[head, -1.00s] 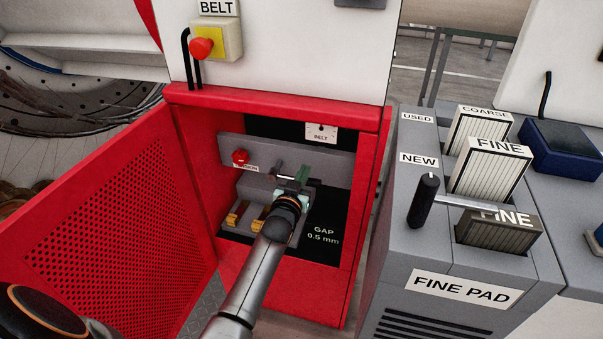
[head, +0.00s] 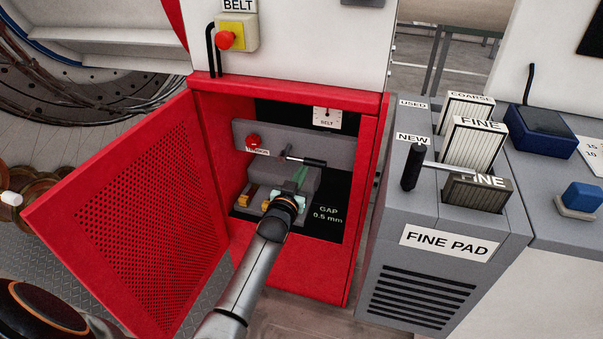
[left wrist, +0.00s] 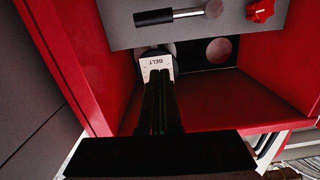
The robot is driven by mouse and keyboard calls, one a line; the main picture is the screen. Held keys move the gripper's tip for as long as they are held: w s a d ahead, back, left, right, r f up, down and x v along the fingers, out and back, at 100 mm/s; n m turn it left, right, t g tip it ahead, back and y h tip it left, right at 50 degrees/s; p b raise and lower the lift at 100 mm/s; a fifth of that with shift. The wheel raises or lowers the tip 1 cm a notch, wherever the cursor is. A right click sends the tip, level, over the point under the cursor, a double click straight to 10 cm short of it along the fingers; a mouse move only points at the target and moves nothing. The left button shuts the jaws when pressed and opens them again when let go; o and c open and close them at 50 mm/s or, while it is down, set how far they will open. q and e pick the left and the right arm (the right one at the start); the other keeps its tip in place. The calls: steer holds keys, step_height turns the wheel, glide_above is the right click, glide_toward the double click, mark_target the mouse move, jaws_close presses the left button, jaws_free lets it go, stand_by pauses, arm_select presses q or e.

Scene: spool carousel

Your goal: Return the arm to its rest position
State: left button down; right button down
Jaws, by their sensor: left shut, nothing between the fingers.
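My left arm (head: 250,275) reaches from the bottom of the head view into the open red cabinet (head: 285,275). My left gripper (head: 288,194) is at the cabinet opening, below the lever with the black handle (head: 308,161). In the left wrist view the two dark fingers (left wrist: 158,88) are together and empty, pointing towards the white BELT gauge (left wrist: 157,65). The lever (left wrist: 165,16) shows beyond them, apart from the fingers. My right gripper is out of view.
The perforated red door (head: 140,220) stands open left of the arm. The cabinet's side walls are close to the gripper. A red knob (head: 254,141) and yellow tabs (head: 245,196) are inside. The grey pad station (head: 400,250) with a projecting handle (head: 412,167) stands right.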

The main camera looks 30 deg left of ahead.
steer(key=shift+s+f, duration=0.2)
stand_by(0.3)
